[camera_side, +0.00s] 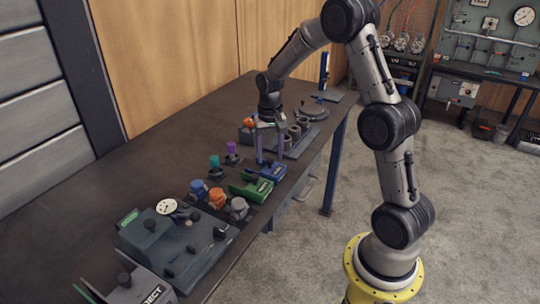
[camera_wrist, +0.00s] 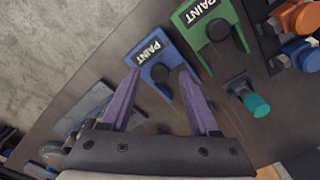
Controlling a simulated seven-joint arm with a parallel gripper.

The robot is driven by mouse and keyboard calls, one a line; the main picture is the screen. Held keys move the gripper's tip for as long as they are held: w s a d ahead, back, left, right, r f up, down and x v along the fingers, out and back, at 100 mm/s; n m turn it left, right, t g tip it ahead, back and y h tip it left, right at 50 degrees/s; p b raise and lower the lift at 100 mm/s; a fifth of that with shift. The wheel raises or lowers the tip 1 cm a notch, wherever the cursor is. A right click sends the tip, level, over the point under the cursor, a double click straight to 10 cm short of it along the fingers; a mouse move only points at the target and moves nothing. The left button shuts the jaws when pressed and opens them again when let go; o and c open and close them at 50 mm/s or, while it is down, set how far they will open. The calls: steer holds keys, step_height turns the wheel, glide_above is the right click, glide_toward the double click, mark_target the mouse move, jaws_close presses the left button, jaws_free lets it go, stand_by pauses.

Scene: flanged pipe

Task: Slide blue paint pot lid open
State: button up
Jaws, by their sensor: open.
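The blue paint pot (camera_side: 268,173) sits on the dark table, behind the green one in the side view. In the wrist view the blue paint pot (camera_wrist: 147,55) shows a white-on-black PAINT label and a dark round part (camera_wrist: 160,73) near its middle. Whether its lid is shut or partly slid is not clear. My gripper (camera_side: 270,161) points down over the blue pot with its two purple fingers apart. In the wrist view the gripper (camera_wrist: 160,72) has fingertips to either side of the dark round part, with no visible grasp; contact cannot be told.
A green paint pot (camera_side: 254,190) stands close beside the blue one. Teal (camera_side: 215,161) and purple (camera_side: 231,147) knobs stand left of it. Orange (camera_side: 217,195) and blue valves (camera_side: 198,187) are nearer the camera. Pipe parts (camera_side: 290,140) lie behind. The table's left side is clear.

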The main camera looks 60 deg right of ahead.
steer(key=shift+f, duration=0.45)
jaws_close()
steer(key=shift+r, duration=0.1)
stand_by(1.1)
